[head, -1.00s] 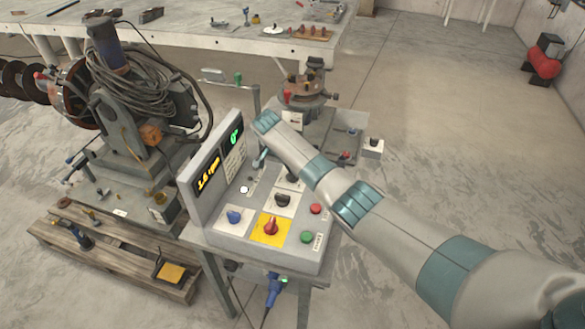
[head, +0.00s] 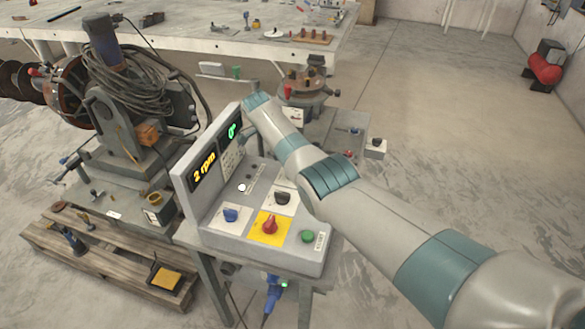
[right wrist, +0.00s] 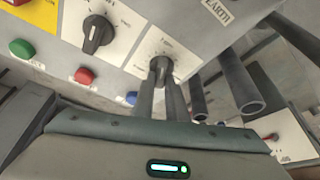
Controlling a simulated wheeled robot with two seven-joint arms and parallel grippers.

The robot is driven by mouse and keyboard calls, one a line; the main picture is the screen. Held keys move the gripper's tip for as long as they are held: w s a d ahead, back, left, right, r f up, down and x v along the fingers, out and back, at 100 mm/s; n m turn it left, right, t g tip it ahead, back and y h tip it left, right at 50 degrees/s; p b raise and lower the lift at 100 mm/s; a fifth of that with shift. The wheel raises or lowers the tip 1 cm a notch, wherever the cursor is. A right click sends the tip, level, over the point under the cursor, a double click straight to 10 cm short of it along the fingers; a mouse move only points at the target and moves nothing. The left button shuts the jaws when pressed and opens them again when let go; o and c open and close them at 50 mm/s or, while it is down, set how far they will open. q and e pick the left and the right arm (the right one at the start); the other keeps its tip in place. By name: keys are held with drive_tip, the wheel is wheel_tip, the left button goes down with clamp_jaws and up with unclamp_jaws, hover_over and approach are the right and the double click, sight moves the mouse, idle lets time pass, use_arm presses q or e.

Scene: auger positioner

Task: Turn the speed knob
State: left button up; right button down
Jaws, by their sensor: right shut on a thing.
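The grey control panel (head: 262,250) stands on a table in the head view, its display (head: 203,171) reading 2 rpm. In the right wrist view, a small dark knob (right wrist: 161,66) sits on a white plate with a printed scale, too small to read well. My right gripper (right wrist: 161,80) is shut on this knob, one finger on each side. In the head view my right arm covers this knob and the gripper. A larger black knob (right wrist: 97,34) is beside it; it also shows in the head view (head: 282,198). My left gripper is in neither view.
Close around are a red knob on a yellow plate (head: 268,239), a blue knob (head: 231,215), a green button (head: 307,236) and a red button (right wrist: 84,75). Dark tubes (right wrist: 238,82) stand right of the gripper. A pallet (head: 105,268) lies at left.

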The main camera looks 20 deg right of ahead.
drive_tip(key=shift+w+d+r, duration=0.1)
drive_tip(key=c, duration=1.8)
unclamp_jaws()
drive_tip(key=shift+o, duration=0.2)
drive_tip(key=s+b+v, duration=0.1)
drive_tip(key=b+v, duration=0.1)
drive_tip(key=v, duration=1.5)
drive_tip(key=shift+w+r, duration=0.2)
drive_tip(key=shift+w, duration=0.2)
